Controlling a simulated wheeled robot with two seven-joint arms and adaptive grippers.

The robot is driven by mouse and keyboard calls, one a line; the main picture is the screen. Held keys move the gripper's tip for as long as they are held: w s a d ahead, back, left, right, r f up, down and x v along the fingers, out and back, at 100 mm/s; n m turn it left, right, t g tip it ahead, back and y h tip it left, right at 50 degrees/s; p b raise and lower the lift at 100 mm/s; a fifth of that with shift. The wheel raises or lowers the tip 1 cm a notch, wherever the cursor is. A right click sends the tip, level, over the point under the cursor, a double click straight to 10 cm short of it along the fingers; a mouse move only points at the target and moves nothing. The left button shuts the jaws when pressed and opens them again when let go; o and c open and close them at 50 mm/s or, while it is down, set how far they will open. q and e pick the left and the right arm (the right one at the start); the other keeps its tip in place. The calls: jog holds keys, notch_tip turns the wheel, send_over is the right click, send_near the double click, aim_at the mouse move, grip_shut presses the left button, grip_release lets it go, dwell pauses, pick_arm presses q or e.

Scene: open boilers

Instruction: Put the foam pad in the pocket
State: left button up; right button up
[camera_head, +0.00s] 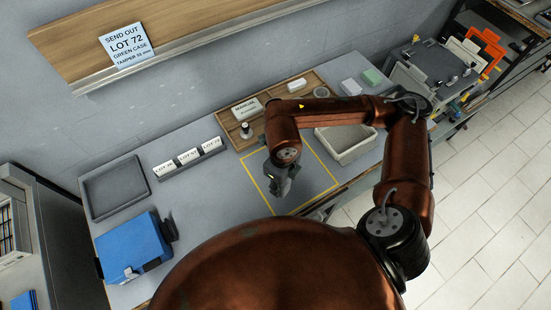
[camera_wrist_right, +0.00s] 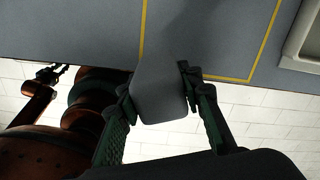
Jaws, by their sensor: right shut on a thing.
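My right gripper (camera_head: 281,188) is over the yellow-outlined area of the bench in the head view. In the right wrist view my right gripper (camera_wrist_right: 163,100) is shut on a dark grey pad (camera_wrist_right: 160,88), which looks like the foam pad. The pad hangs between the two fingers, near the bench's front edge in that view. I cannot make out a pocket in either view. A small dark claw at the left of the right wrist view seems to be my left gripper (camera_wrist_right: 48,72); its opening is unclear, and it does not show in the head view.
A blue case (camera_head: 134,248) stands at the bench's left, near an empty grey tray (camera_head: 115,188). Lot signs (camera_head: 188,158) stand at the back. A wooden tray (camera_head: 232,130) and a pale bin (camera_head: 345,145) are behind and right. The yellow-outlined area (camera_head: 315,178) looks otherwise clear.

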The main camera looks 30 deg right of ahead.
jog(key=shift+s+a+r, duration=0.1)
jog(key=shift+s+a, duration=0.1)
jog(key=n, duration=0.2)
jog(key=w+n, duration=0.1)
jog(key=n, duration=0.1)
jog(key=w+n, duration=0.1)
jog(key=n, duration=0.2)
jog(key=shift+w+d+r, duration=0.1)
jog(key=shift+d, duration=0.2)
jog(key=n, duration=0.2)
jog(key=w+n, duration=0.1)
jog(key=n, duration=0.1)
jog(key=shift+d, duration=0.15)
jog(key=w+n, duration=0.1)
jog(key=n, duration=0.5)
jog(key=w+d+n, duration=0.1)
jog(key=w+n, duration=0.1)
jog(key=n, duration=0.5)
jog(key=w+d+n, duration=0.1)
jog(key=w+n, duration=0.1)
jog(key=n, duration=0.4)
jog(key=shift+w+r+n, duration=0.25)
jog(key=shift+r+n, duration=0.05)
jog(key=shift+r, duration=0.1)
jog(key=shift+f, duration=0.1)
